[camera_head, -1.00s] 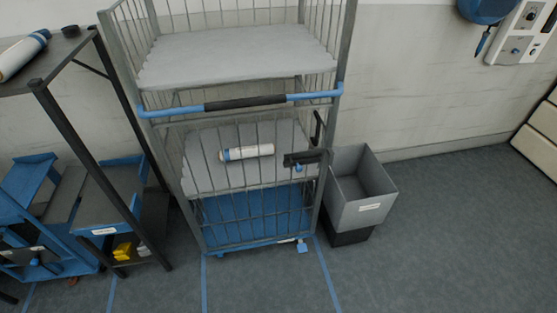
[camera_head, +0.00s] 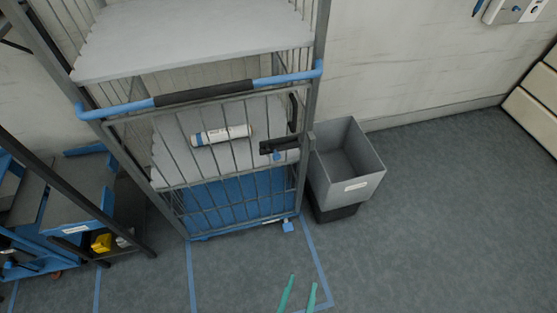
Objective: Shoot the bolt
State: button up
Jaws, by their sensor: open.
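A dark bolt (camera_head: 280,145) with a small blue knob sits at the right edge of the barred gate (camera_head: 225,165) on the roll cage. The gate appears closed against the right post. I cannot tell from here how far the bolt reaches into the post. My gripper (camera_head: 298,293) shows only as two teal fingertips at the bottom edge. They are open, empty and apart from the bolt, well below it in the picture. A white and blue wadding roll (camera_head: 221,135) lies on the shelf behind the gate bars.
A blue handle bar with a black grip (camera_head: 203,92) crosses the cage above the gate. A grey bin (camera_head: 347,160) stands close on the right. A dark rack (camera_head: 80,200) is at left. Floor in front is clear, with blue tape lines.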

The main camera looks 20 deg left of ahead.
jog(key=w+a+f+y, duration=0.1)
jog(key=w+a+f, duration=0.15)
jog(key=w, duration=0.35)
jog(key=n+y, duration=0.7)
jog(key=y, duration=0.2)
send_near(277, 158)
jog(key=x, duration=0.8)
jog(key=shift+f, duration=0.1)
